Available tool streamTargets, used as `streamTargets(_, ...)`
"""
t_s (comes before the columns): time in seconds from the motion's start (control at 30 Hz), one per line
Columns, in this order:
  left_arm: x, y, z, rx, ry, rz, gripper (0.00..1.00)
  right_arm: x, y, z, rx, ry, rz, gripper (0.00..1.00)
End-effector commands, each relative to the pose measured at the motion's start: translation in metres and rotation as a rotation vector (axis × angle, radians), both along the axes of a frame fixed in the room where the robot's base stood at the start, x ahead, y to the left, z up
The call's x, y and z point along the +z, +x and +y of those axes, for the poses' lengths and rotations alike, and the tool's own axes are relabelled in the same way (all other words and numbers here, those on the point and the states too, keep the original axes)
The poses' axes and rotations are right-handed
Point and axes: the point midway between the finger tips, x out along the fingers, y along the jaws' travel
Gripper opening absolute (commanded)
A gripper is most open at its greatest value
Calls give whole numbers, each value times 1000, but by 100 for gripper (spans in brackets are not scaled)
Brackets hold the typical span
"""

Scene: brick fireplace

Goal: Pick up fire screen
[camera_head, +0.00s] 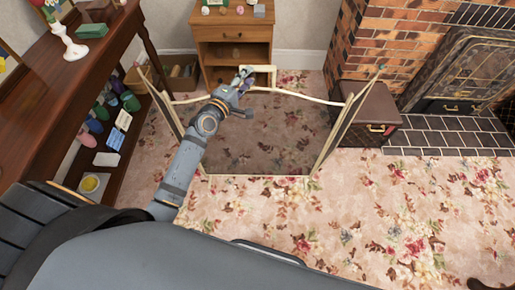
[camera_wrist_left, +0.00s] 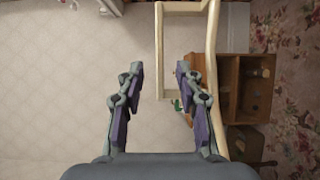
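The fire screen (camera_head: 270,135) stands upright on the floral carpet in the head view, with a see-through middle panel, a cream frame and two angled side panels. A squared cream handle (camera_head: 272,72) rises from its top rail. My left gripper (camera_head: 243,76) is at the top rail, beside the handle. In the left wrist view my left gripper (camera_wrist_left: 158,74) is open. The handle's outer bar (camera_wrist_left: 159,55) appears between the fingertips, with no visible grip on it. The right finger covers a little of the frame. My right gripper is not in view.
A wooden cabinet (camera_head: 235,45) stands behind the screen. A brown chest (camera_head: 370,115) is close to the right side panel, before the brick fireplace (camera_head: 400,40). A dark wooden table (camera_head: 75,80) with items stands left.

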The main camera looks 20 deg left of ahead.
Motion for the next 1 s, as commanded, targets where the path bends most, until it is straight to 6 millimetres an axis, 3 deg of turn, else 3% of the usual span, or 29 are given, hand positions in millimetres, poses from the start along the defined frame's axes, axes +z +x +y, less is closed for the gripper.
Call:
streamTargets(0.1, 0, 5, -1, 0, 0, -1, 36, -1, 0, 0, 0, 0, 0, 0)
streamTargets(0.4, -1, 48, -12, 1, 0, 0, 36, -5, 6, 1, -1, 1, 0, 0)
streamTargets(0.63, -1, 50, -13, 0, 2, 1, 36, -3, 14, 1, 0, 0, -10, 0)
streamTargets(0.9, -1, 50, -12, 1, 2, 1, 1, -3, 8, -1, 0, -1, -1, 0)
streamTargets(1.0, -1, 50, -12, 0, 2, 1, 0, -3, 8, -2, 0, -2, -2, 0)
